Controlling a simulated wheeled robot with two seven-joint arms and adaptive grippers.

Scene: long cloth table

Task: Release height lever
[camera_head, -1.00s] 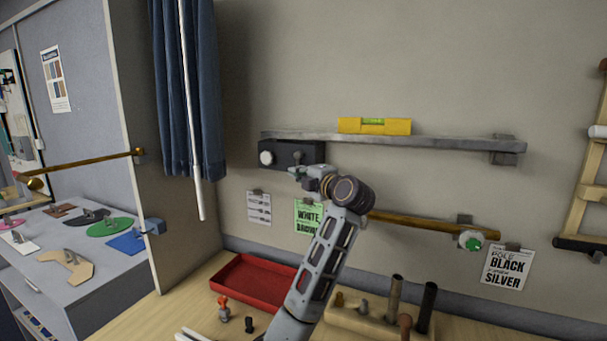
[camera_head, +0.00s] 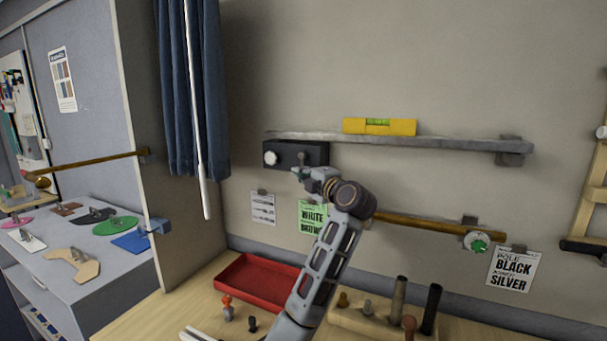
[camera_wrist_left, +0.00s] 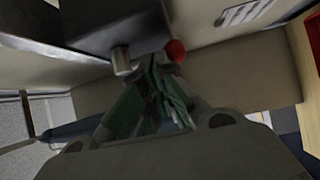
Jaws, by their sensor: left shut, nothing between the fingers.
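A dark box (camera_head: 285,154) with a pale round knob (camera_head: 270,158) is on the wall under the left end of a grey shelf. A small grey lever-like part (camera_head: 301,159) shows on the box's right part. My left gripper (camera_head: 297,171) is just below that part, its fingers shut and empty. In the left wrist view, the green-tinted fingers (camera_wrist_left: 158,85) are close to a metal cylinder (camera_wrist_left: 121,60) on the dark box and a red ball (camera_wrist_left: 175,50). I cannot tell whether they touch either. My right gripper is not in view.
A yellow level (camera_head: 379,126) lies on the grey shelf (camera_head: 450,144). A brass pole (camera_head: 430,225) runs along the wall to the right. Below are a red tray (camera_head: 258,285) and a wooden peg block (camera_head: 375,320). A blue curtain (camera_head: 190,90) hangs at the left.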

